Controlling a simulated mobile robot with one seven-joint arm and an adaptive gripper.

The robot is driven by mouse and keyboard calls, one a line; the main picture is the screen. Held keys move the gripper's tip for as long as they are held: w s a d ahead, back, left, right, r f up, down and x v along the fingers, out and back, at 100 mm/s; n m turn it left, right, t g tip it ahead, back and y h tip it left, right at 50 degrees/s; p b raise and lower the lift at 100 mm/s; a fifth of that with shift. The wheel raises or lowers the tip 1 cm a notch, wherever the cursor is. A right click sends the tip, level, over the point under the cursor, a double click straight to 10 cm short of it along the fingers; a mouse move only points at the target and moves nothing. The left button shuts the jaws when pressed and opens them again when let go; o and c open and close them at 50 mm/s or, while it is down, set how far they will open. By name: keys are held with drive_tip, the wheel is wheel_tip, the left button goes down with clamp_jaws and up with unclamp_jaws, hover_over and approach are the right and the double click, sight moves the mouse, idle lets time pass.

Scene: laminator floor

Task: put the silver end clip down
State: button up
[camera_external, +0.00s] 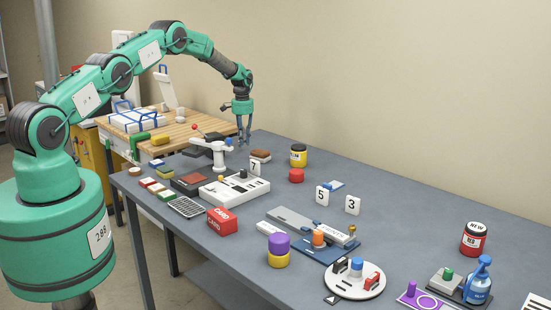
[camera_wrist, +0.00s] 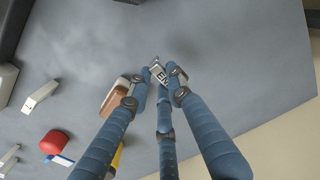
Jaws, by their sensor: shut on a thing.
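The silver end clip (camera_wrist: 157,70), a small silver-grey piece with part of a dark marking showing, is between the fingertips of my gripper (camera_wrist: 159,84) in the wrist view. The fingers are closed around it and partly cover it. In the external view my gripper (camera_external: 243,142) points down above the back left part of the grey table (camera_external: 400,206). The clip is too small to make out there. In the wrist view the grey tabletop (camera_wrist: 240,60) shows beneath and around the clip. I cannot tell the exact gap between them.
Near my gripper are a brown block (camera_external: 260,155), a number 7 plate (camera_external: 255,169), a white lever device (camera_external: 219,155) and a yellow jar (camera_external: 298,155). A red cylinder (camera_external: 296,175) lies further right. The wrist view shows bare tabletop beyond the fingertips.

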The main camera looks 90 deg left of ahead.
idle(0.4)
drive_tip(key=shift+f, duration=1.75)
drive_tip(key=shift+f, duration=0.15)
drive_tip(key=o, duration=0.8)
wheel_tip(320, 180, up, 12)
drive_tip(key=shift+r, duration=0.15)
drive_tip(key=shift+w, duration=0.1)
